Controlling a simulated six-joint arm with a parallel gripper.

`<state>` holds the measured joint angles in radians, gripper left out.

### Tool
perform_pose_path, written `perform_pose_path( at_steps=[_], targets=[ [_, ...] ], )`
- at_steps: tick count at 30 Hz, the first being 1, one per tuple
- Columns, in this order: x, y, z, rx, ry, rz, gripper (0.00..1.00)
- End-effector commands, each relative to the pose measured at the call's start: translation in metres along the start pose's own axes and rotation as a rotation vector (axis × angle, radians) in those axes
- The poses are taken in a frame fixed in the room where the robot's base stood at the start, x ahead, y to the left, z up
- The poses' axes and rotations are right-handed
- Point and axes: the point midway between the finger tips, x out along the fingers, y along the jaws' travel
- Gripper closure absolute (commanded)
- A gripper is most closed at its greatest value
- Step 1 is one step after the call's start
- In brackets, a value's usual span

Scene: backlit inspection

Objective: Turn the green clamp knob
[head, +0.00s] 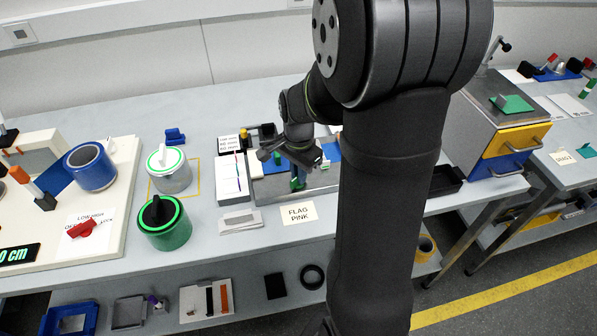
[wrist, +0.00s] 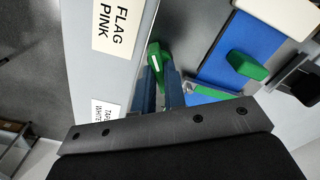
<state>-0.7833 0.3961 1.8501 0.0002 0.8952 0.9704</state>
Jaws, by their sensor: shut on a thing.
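The green clamp knob (wrist: 160,52) has a white line on its face and shows in the wrist view just beyond my fingertips. My gripper (wrist: 160,76) has its two blue fingers on either side of the knob, shut on it. In the head view my gripper (head: 298,178) points down at the front of the fixture with the blue surface, and the knob is mostly hidden there by the fingers. Part of the knob's lower body is hidden behind the fingers in the wrist view.
A green block (wrist: 246,65) lies on a blue mat (wrist: 225,62) beside the knob. A "FLAG PINK" label (head: 298,213) lies in front of the fixture. Green-ringed canisters (head: 165,222) stand to the left. A cabinet with yellow and blue drawers (head: 514,140) stands to the right.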

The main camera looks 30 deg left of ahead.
Motion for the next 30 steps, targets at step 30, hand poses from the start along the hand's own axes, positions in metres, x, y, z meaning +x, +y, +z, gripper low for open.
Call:
perform_pose_path(
  at_steps=[30],
  targets=[
    [-0.0005,-0.0002,-0.0001,-0.829,0.0,0.0,1.0]
  ],
)
